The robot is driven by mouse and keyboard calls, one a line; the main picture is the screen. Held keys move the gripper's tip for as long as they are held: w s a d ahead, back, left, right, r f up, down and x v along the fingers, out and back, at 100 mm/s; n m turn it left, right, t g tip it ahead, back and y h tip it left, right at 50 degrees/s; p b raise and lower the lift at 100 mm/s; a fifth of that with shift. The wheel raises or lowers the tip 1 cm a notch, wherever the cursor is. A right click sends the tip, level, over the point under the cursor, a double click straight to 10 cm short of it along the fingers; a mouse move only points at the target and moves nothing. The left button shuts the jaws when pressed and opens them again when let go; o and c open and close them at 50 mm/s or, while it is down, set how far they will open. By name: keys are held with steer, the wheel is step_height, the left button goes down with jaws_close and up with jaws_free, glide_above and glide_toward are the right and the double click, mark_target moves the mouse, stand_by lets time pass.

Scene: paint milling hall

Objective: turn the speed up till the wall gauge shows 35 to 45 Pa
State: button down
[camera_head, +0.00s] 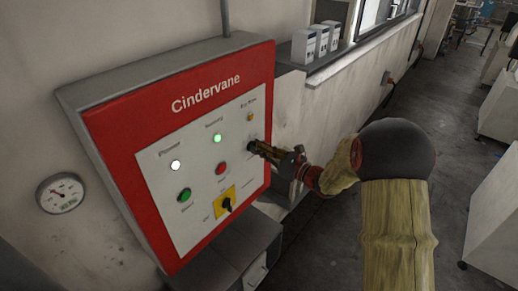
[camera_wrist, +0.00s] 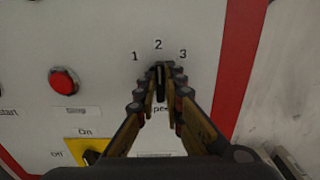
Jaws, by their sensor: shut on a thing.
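The wall gauge (camera_head: 61,194) is a small round white dial left of the red-framed Cindervane panel (camera_head: 185,91). Its dark needle seems to point up-left; the scale is too small to read. The speed knob (camera_wrist: 159,70) is small and dark, under the marks 1, 2 and 3 on the panel's right side. It looks upright, towards 2. My gripper (camera_wrist: 160,84) is shut on the knob, one finger each side, and partly hides it and the label below. In the head view my gripper (camera_head: 257,148) reaches the panel from the right.
A lit green Running lamp (camera_head: 217,138), a lit white Power lamp (camera_head: 175,165), a green button (camera_head: 184,195), a red button (camera_head: 222,168) and a yellow-backed switch (camera_head: 226,204) sit close by. White boxes (camera_head: 310,44) stand on a ledge behind.

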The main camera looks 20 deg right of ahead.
stand_by(0.3)
steer(key=c, duration=1.9)
jaws_free()
steer(key=v, duration=1.2)
